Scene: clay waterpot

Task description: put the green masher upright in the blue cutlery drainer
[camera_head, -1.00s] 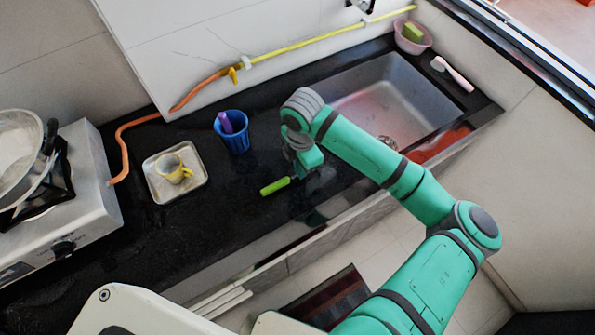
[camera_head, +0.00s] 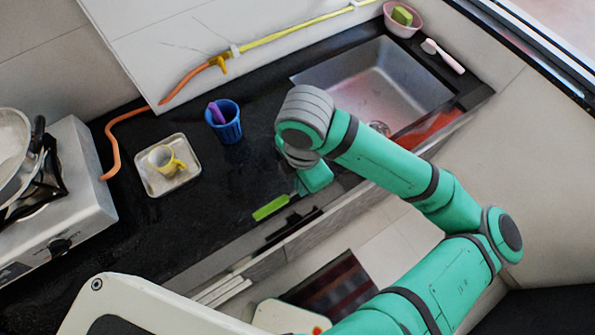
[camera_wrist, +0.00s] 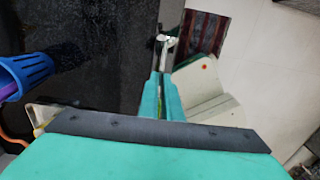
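The green masher's handle (camera_head: 270,207) shows in the head view, near the counter's front edge, just left of my gripper hand. In the wrist view my gripper (camera_wrist: 161,80) has its teal fingers close together, with a strip of the green masher (camera_wrist: 161,104) between them. A pale metal part lies beyond the fingertips, seemingly the masher's head. The masher is held tilted, not upright; its height over the counter is hard to judge. The blue cutlery drainer (camera_head: 228,128) stands upright behind and left of the gripper with a purple item in it. It also shows at the wrist view's left edge (camera_wrist: 32,70).
A stove (camera_head: 85,190) with a pan is far left. The sink (camera_head: 400,80) lies behind my arm. The dark counter between drainer and gripper is clear.

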